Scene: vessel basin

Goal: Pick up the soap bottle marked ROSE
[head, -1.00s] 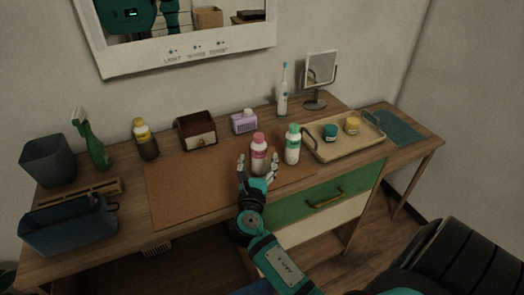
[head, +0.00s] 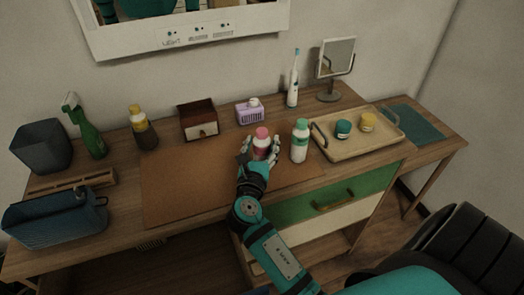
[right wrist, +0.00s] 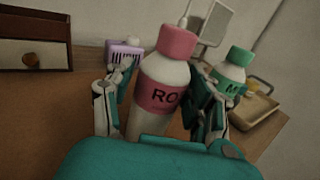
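The soap bottle with a pink cap and pink label (head: 262,133) stands upright on the desk mat. In the right wrist view its label (right wrist: 163,95) reads "RO", the rest turned out of sight. My right gripper (head: 261,146) is around it, one finger on each side. In the right wrist view the fingers (right wrist: 158,100) look open, with a narrow gap at the left finger; whether the right finger touches cannot be told. A second white bottle with a green cap and label (head: 300,142) stands just right, its label starting with "M" in the right wrist view (right wrist: 228,76). My left gripper is not in view.
A tray (head: 352,152) with two small jars lies to the right. Behind stand a purple box (head: 250,115), a small drawer box (head: 198,122), a toothbrush (head: 293,80) and a mirror (head: 337,58). The brown mat (head: 190,190) is clear on its left part.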

